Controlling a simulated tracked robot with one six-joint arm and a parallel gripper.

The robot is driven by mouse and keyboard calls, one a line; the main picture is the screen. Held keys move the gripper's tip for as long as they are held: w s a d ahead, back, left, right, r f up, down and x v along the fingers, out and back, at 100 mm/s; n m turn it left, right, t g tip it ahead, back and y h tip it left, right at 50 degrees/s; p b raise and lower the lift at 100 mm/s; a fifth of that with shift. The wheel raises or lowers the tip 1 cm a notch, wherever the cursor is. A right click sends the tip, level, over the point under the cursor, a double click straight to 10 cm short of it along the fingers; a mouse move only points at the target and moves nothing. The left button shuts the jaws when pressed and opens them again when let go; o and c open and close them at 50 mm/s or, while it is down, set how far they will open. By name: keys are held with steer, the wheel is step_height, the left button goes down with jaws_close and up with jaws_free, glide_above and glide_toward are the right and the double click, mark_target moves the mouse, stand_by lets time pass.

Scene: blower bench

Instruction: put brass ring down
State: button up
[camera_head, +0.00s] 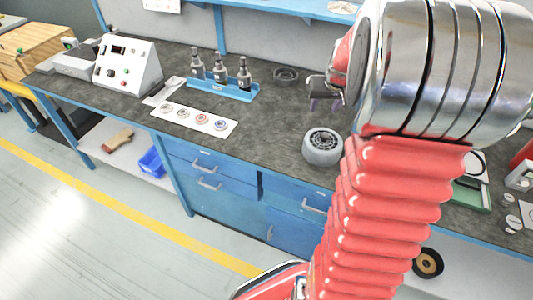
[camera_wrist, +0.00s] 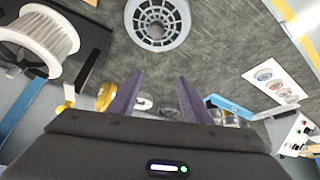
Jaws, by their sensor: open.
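My gripper (camera_head: 324,104) is open above the bench, with its two dark purple fingers apart. In the wrist view my gripper (camera_wrist: 154,98) shows no object clearly held between its fingers. A brass-coloured round piece (camera_wrist: 105,96) shows just left of the left finger, partly hidden by the gripper body. I cannot tell for sure that it is the brass ring, or whether it touches the finger. In the head view my arm hides that part of the bench. A dark round dish (camera_head: 286,74) sits on the bench left of my gripper.
A grey blower housing (camera_head: 322,146) stands near the bench's front edge. A white card (camera_head: 183,117) with several small rings lies to the left. A white pleated filter (camera_wrist: 40,40) shows at the wrist view's upper left.

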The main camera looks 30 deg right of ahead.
steer(key=s+a+r+n+y, duration=0.1)
steer(key=s+a+r+n, duration=0.2)
steer(key=a, duration=0.8)
steer(key=s+a+r, duration=0.2)
steer(key=a+r, duration=0.3)
steer(key=a, duration=0.5)
steer(key=s+a+n+y, duration=0.1)
steer(key=s+a+n, duration=0.1)
steer(key=s+a, duration=1.1)
steer(key=shift+s+a+r+n+t+y, duration=0.2)
steer(key=shift+s+a+n+t+y, duration=0.1)
steer(key=shift+n+t+y, duration=0.1)
steer(key=shift+c, duration=0.5)
steer(key=shift+c, duration=0.7)
steer(key=shift+d, duration=0.1)
steer(key=shift+c, duration=0.4)
